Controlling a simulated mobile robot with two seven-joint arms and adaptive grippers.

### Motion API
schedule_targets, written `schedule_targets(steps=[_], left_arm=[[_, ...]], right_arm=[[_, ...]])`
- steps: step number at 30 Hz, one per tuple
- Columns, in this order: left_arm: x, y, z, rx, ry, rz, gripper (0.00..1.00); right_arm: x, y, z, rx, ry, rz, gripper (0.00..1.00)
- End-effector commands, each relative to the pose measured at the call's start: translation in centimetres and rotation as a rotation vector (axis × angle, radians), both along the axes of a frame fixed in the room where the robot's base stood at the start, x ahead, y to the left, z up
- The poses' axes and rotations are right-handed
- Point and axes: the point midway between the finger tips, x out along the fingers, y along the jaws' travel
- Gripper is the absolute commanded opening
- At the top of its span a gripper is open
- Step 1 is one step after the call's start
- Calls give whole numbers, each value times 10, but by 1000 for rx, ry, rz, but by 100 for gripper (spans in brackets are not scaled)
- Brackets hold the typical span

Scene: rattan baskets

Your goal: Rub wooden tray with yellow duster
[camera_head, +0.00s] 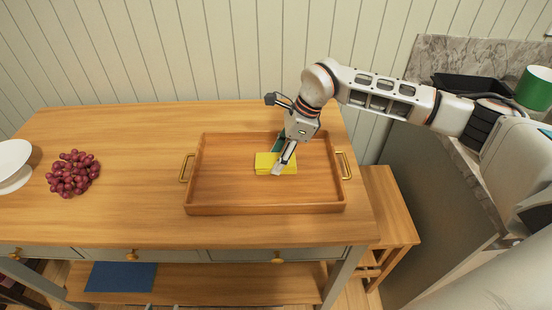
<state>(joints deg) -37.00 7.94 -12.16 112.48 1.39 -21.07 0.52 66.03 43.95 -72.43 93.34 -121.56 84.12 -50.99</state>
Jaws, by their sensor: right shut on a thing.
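The wooden tray (225,208) with two brass handles lies flat on the wooden table, right of its middle. The yellow duster (264,164) is inside the tray, a little right of the tray's centre, low at its floor. My right gripper (281,167) comes down from the upper right and is shut on the duster, with its fingers at the duster's right part. The fingers partly hide the duster. Whether the duster presses on the tray floor is hard to tell. My left gripper is out of view.
The wooden table (120,190) also holds red grapes (73,173) and a white bowl (14,163) at the left. A wooden stool (390,210) stands right of the table. A counter at the right bears a green container (536,88). The table between grapes and tray is clear.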

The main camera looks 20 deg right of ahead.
Motion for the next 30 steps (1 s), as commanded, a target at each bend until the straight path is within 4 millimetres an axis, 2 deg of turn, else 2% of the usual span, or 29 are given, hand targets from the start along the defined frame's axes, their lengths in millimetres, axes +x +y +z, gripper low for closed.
schedule_targets(steps=[1, 4, 6, 18, 24, 30], left_arm=[[4, -1, 4, -1, -8, 1, 40], [7, -1, 17, -3, -17, 1, 40], [7, -1, 22, -3, -18, 1, 40], [-2, 0, 36, 1, 3, -2, 40], [-5, 10, 35, 19, 22, 10, 40], [-9, 20, 26, 31, 41, 25, 40]], right_arm=[[0, -1, -2, -1, 1, -2, 27], [2, -2, 20, 0, -6, -3, 27], [2, -3, 26, -1, -2, -5, 27], [5, -6, 61, 0, -1, -13, 27], [6, -7, 76, 0, -1, -17, 27], [6, -8, 79, 0, 0, -17, 27]])
